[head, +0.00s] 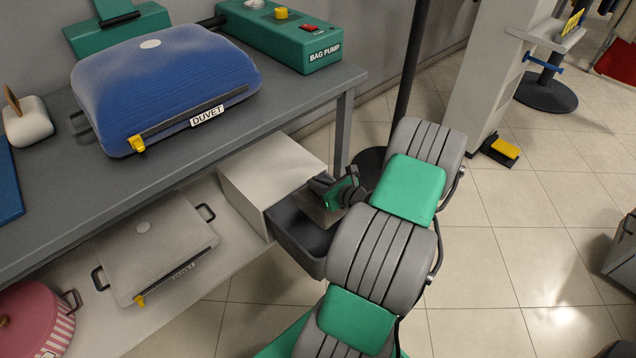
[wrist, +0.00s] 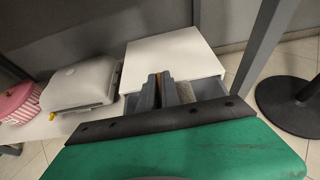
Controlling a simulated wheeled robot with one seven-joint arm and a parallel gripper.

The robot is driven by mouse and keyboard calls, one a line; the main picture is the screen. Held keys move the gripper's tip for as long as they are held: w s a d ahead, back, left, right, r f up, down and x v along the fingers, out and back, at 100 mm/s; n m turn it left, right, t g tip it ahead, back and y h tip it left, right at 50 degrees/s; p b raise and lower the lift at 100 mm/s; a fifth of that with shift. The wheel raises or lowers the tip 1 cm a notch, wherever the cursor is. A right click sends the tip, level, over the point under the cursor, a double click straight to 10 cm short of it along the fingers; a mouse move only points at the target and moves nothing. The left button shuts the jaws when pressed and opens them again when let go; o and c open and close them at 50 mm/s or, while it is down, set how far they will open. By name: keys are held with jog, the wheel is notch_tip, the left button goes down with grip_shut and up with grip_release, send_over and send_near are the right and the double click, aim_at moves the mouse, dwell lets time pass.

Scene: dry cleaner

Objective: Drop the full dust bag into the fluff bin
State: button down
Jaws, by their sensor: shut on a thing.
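My gripper (head: 328,190) is low beside the bench, over an open dark grey drawer (head: 298,242) at the front of a white box. It is shut on a small grey-brown thing (head: 318,211), which looks like the dust bag. The wrist view shows this thing (wrist: 186,92) between my dark fingers (wrist: 168,92), with the drawer (wrist: 208,88) around and below. The fingers hide much of the bag, and I cannot tell whether it touches the drawer. No label marks the fluff bin; I cannot tell whether the drawer is that bin.
The white box (head: 272,172) stands on the lower shelf (head: 195,290) beside a grey case (head: 155,245) and a pink striped box (head: 35,320). Above are a blue duvet case (head: 165,85) and a green bag pump (head: 285,35). A bench leg (head: 343,130) and black stand base (head: 370,165) are close.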

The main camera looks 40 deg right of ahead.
jog(key=c, duration=1.5)
grip_release()
jog(key=p+v, duration=0.2)
jog(key=v, duration=0.6)
jog(key=shift+w, duration=0.1)
